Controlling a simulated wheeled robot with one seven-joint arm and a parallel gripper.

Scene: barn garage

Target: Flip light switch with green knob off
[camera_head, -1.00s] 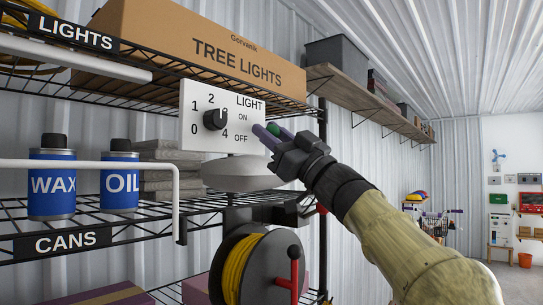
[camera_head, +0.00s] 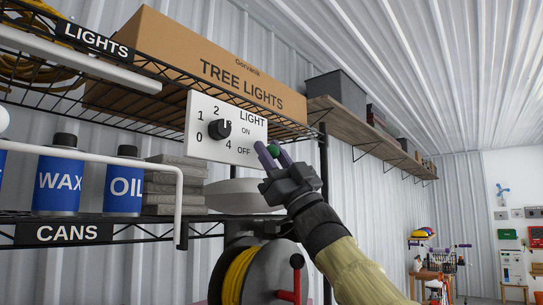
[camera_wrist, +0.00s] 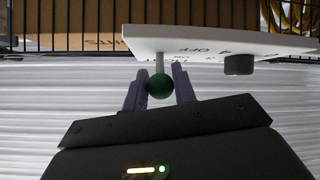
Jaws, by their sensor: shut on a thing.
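The white switch panel (camera_head: 203,152) hangs at the shelf's front right edge, marked LIGHT, ON and OFF, with a black dial (camera_head: 219,129) numbered 0 to 4. The green knob (camera_head: 274,149) is at the panel's right side, near OFF. In the wrist view the green knob (camera_wrist: 160,87) sits on a pale stem coming from the panel (camera_wrist: 205,42), which appears upside down. My gripper (camera_head: 270,156) has its purple fingers on either side of the knob, shut on it. In the wrist view, the fingers (camera_wrist: 160,91) flank the knob. The stem's base is partly hidden.
A TREE LIGHTS box (camera_head: 195,62) sits on the wire shelf above. Blue WAX (camera_head: 59,183) and OIL (camera_head: 123,187) cans stand on the lower shelf at left. A yellow cord reel (camera_head: 255,272) is below my gripper. Open room lies to the right.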

